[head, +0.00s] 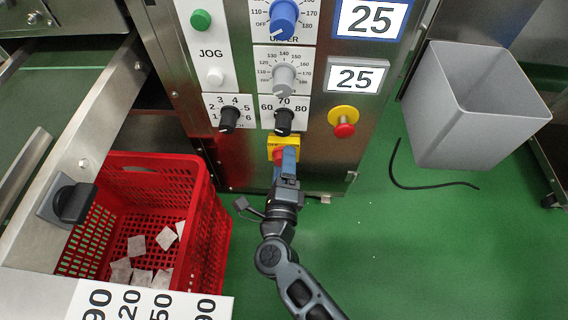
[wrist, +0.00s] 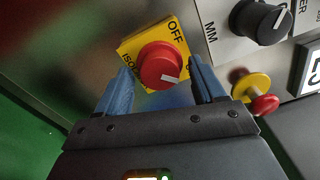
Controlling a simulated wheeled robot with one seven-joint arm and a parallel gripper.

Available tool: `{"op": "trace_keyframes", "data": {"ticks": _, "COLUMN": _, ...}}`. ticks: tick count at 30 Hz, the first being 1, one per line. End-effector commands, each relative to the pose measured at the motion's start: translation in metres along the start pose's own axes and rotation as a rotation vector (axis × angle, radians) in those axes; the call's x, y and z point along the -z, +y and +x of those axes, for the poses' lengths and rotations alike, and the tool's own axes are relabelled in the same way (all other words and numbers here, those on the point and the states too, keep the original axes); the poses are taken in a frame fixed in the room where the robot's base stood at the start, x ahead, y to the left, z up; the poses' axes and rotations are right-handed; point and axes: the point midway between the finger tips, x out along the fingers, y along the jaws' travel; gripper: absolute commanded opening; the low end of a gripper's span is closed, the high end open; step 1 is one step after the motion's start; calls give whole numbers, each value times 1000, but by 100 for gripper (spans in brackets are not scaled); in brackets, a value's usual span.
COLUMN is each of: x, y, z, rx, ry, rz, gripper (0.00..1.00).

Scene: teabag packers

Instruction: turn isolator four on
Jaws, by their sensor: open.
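The isolator is a red round knob (wrist: 160,65) on a yellow plate (wrist: 132,46), low on the steel panel. Its plate reads OFF at the upper right and "ISO" at the left; the rest, including any number, is hidden. The knob's white mark sits at its lower right in the wrist view, away from the word OFF. My gripper (wrist: 161,80) is open, with one blue finger on each side of the knob's near part; I cannot tell whether they touch it. In the head view, my gripper (head: 288,158) covers part of the yellow plate (head: 274,141).
Black dials (head: 284,121) and a red button on a yellow base (head: 343,121) are close above and beside the isolator. A red crate (head: 212,215) with several teabags stands at left. A grey bin (head: 460,120) and a black cable (head: 420,187) are at right.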

Motion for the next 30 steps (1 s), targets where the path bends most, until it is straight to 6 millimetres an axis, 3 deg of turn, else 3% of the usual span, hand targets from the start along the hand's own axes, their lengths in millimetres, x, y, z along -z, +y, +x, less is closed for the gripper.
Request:
{"op": "trace_keyframes", "data": {"ticks": 15, "x": 0, "y": 0, "z": -70, "rx": -2, "ry": 0, "rz": 0, "gripper": 69}}
{"op": "trace_keyframes", "data": {"ticks": 30, "x": 0, "y": 0, "z": -77, "rx": -1, "ry": 0, "rz": 0, "gripper": 69}}
